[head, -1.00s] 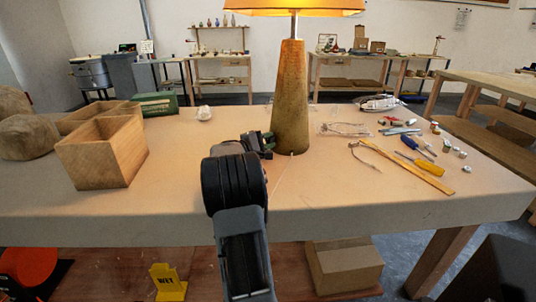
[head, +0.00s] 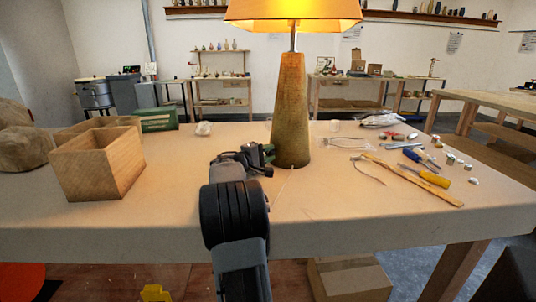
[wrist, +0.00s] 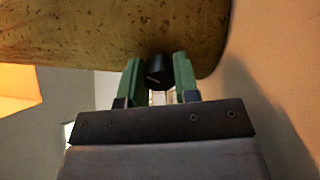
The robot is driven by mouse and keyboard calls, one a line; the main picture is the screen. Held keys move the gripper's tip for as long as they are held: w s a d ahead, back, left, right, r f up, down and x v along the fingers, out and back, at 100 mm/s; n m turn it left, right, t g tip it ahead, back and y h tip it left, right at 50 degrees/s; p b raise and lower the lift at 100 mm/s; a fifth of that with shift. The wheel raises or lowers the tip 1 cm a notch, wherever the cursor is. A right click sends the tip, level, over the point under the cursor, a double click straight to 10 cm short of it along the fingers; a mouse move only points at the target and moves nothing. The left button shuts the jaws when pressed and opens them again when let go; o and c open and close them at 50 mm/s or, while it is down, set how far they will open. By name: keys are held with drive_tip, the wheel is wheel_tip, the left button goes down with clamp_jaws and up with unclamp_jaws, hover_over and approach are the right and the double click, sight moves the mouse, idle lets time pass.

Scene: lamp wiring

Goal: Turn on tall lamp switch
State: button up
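The tall lamp (head: 290,120) stands on the table with a tapered, speckled brown base and an orange shade (head: 293,12) that glows. Its switch, a round black knob with a pale mark (wrist: 158,71), shows low on the base in the wrist view. My gripper (head: 264,155) is at the left side of the lamp's foot. In the wrist view its green fingers (wrist: 159,76) are on either side of the knob and seem shut on it. In the head view the knob is hidden by the gripper.
Wooden boxes (head: 98,165), a green box (head: 156,119) and a crumpled white lump (head: 204,128) are to the left. A ruler (head: 415,180), screwdrivers (head: 426,175), wire (head: 368,170) and small parts lie to the right.

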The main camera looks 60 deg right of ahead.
drive_tip(key=o, duration=0.4)
drive_tip(key=shift+o, duration=0.2)
drive_tip(key=p+v, duration=0.1)
drive_tip(key=v, duration=1.3)
drive_tip(key=s+a+r+t+y+p, duration=0.3)
drive_tip(key=a+y+p, duration=0.2)
drive_tip(key=a+p, duration=0.3)
drive_tip(key=s+a+r+n+t+y+p, duration=0.1)
drive_tip(key=s+a+r+t+y+p, duration=0.2)
drive_tip(key=a, duration=1.4)
drive_tip(key=s+a+r+n+t+y+p, duration=0.1)
drive_tip(key=s+a+r+t+y+p, duration=0.1)
drive_tip(key=a+r+y+p, duration=0.3)
drive_tip(key=s+a+y+p, duration=0.1)
drive_tip(key=a+y+p, duration=0.3)
drive_tip(key=a+p, duration=0.3)
drive_tip(key=shift+s+t+p, duration=0.3)
drive_tip(key=shift+t+p, duration=0.1)
drive_tip(key=shift+p, duration=0.45)
drive_tip(key=shift+a+r, duration=0.1)
drive_tip(key=shift+a, duration=0.05)
drive_tip(key=shift+c, duration=0.5)
